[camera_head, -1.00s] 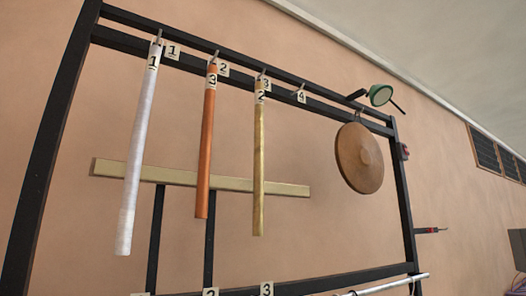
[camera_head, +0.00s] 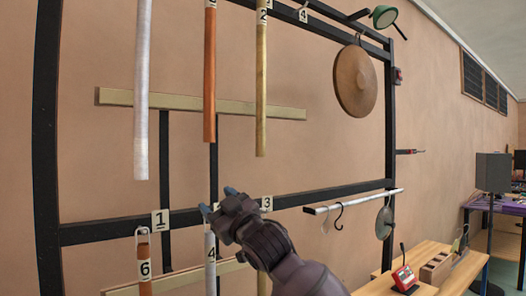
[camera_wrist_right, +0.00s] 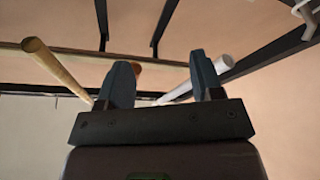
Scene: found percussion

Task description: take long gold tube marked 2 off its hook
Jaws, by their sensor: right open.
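The long gold tube marked 2 (camera_head: 261,90) hangs upright from the upper rail; its hook is cut off above the head view. It also shows at the left in the right wrist view (camera_wrist_right: 52,65), outside the fingers. My right gripper (camera_head: 218,201) is open and empty, below and slightly left of the tube's lower end, apart from it. Its two fingers (camera_wrist_right: 162,80) point up in the wrist view. My left gripper is not in view.
An orange tube marked 3 (camera_head: 209,85) and a white tube (camera_head: 142,90) hang to the left. A wooden disc (camera_head: 355,82) hangs right. A pale horizontal bar (camera_head: 180,104) runs behind the tubes. Lower tubes marked 6 (camera_head: 144,270) and 4 (camera_head: 210,265) hang beneath the dark lower rail (camera_head: 340,190).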

